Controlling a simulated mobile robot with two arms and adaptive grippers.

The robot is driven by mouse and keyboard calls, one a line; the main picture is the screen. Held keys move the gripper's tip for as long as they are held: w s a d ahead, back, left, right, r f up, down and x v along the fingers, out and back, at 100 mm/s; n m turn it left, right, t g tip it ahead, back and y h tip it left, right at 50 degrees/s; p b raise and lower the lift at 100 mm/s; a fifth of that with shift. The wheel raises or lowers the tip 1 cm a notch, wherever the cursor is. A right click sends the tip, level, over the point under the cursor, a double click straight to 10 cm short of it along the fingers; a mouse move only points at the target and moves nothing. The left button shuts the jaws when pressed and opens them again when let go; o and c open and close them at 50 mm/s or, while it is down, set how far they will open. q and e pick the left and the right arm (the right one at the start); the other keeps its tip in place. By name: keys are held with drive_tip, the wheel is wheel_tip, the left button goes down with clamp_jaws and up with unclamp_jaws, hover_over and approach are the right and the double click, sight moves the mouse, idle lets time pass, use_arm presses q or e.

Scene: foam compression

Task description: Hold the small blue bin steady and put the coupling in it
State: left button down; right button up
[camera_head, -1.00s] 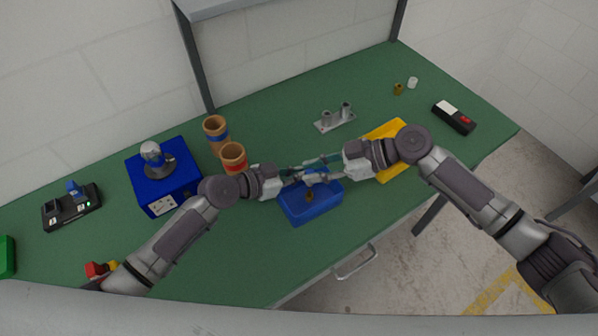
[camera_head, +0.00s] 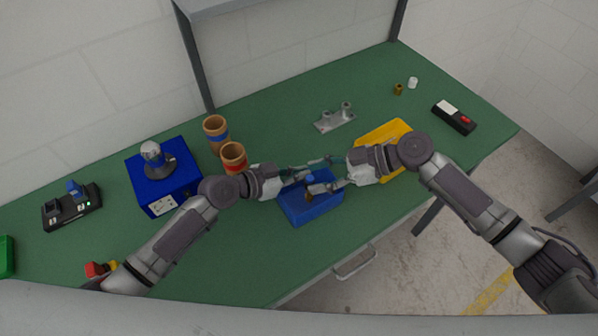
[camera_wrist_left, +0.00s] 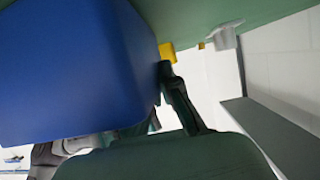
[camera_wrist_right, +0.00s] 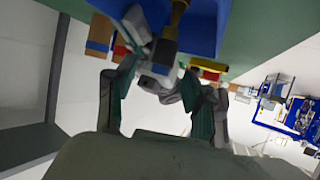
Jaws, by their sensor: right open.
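The small blue bin (camera_head: 322,213) stands near the table's front edge. The coupling, a small part with a brass-brown section (camera_head: 309,194), shows inside or just over the bin; whether it rests on the floor is unclear. Its brass part (camera_wrist_right: 178,16) also shows in the right wrist view. My right gripper (camera_head: 337,171) is open at the bin's right back side, with the fingers (camera_wrist_right: 158,95) spread apart. My left gripper (camera_head: 292,176) is at the bin's left back wall. In the left wrist view the bin (camera_wrist_left: 70,70) fills the left and hides part of the fingers.
A yellow bin (camera_head: 398,130) lies behind my right wrist. Two brown cups (camera_head: 233,157) stand behind my left gripper, near a blue box with a metal knob (camera_head: 165,190). A metal bracket (camera_head: 334,120) lies farther back. The table front right of the bin is clear.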

drive_tip(key=v, duration=1.1)
use_arm(q)
drive_tip(key=c, duration=1.2)
unclamp_jaws()
drive_tip(key=shift+c, duration=0.2)
drive_tip(key=v, duration=1.2)
use_arm(e)
drive_tip(key=shift+f, duration=0.1)
